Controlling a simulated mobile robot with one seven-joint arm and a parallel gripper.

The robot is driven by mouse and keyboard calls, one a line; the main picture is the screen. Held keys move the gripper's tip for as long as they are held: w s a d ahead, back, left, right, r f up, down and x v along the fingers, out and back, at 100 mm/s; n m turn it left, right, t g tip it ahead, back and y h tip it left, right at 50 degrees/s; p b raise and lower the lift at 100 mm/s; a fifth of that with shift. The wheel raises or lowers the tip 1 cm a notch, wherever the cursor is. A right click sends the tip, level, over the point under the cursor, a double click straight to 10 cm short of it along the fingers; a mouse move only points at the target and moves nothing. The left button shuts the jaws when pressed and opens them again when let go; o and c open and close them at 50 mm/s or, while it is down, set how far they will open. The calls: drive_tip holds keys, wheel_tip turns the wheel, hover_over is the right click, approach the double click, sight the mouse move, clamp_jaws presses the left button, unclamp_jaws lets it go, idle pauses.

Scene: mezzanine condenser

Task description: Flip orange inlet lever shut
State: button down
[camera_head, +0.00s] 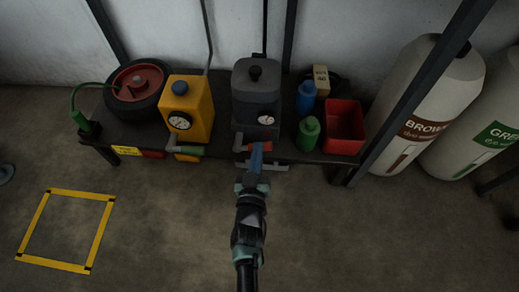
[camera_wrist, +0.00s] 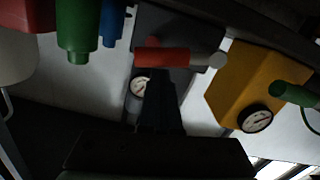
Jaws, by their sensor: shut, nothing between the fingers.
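The orange inlet lever is a short red-orange handle (camera_wrist: 162,57) with a grey round end at its right in the wrist view. It lies level across the front of the grey machine (camera_head: 256,88). In the head view the handle (camera_head: 240,146) shows low on that machine, partly hidden by my gripper (camera_head: 257,153). My gripper is shut and empty. In the wrist view its dark fingers (camera_wrist: 162,90) point up at the handle's middle, with tips close to it. I cannot tell whether they touch.
A yellow machine (camera_head: 189,105) with a gauge and a green-handled lever (camera_head: 188,151) stands left of the grey one. A green bottle (camera_head: 308,133), a blue bottle (camera_head: 306,97) and a red bin (camera_head: 344,125) stand right. A dark post rises before the white cylinders (camera_head: 415,100).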

drive_tip(key=shift+d+f+b, duration=0.35)
drive_tip(key=shift+f+b, duration=0.05)
drive_tip(key=shift+f, duration=0.45)
drive_tip(key=s+r+p, duration=0.4)
drive_tip(key=s+p, duration=0.3)
drive_tip(key=s, duration=0.3)
drive_tip(key=shift+s+r+p, duration=0.2)
drive_tip(key=shift+s+p, duration=0.2)
idle(0.4)
